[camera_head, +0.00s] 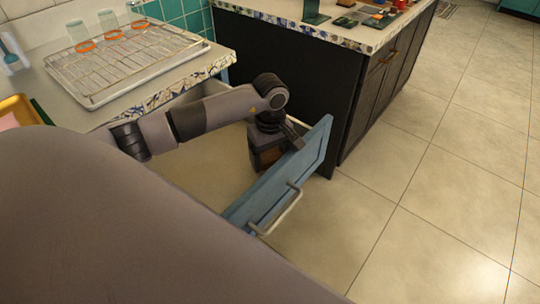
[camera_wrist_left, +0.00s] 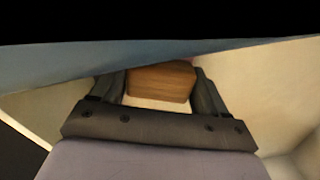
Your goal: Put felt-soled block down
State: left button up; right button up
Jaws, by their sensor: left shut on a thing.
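My left gripper (camera_wrist_left: 160,95) is shut on a brown wooden block (camera_wrist_left: 160,80), which sits between its two fingers in the left wrist view. In the head view my left arm reaches down into an open drawer (camera_head: 205,165), and the block (camera_head: 268,157) shows as a small brown patch under the wrist, close to the inner side of the blue drawer front (camera_head: 285,180). The block's underside is hidden, so I cannot tell whether it touches the drawer floor. My right gripper is not in view.
The drawer front has a metal handle (camera_head: 277,212). A wire rack (camera_head: 125,60) on a tray, with glasses and orange rings, stands on the left counter. A dark cabinet (camera_head: 290,85) stands behind the drawer. The tiled floor at right is clear.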

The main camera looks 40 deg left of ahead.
aim_at(270, 154)
pick_arm(q)
jog(key=shift+f, duration=0.1)
jog(key=o, duration=0.9)
jog(key=shift+o, duration=0.2)
jog(key=shift+r, duration=0.3)
notch_tip(270, 154, up, 12)
jog(key=shift+f+p, duration=0.15)
jog(key=shift+p, duration=0.15)
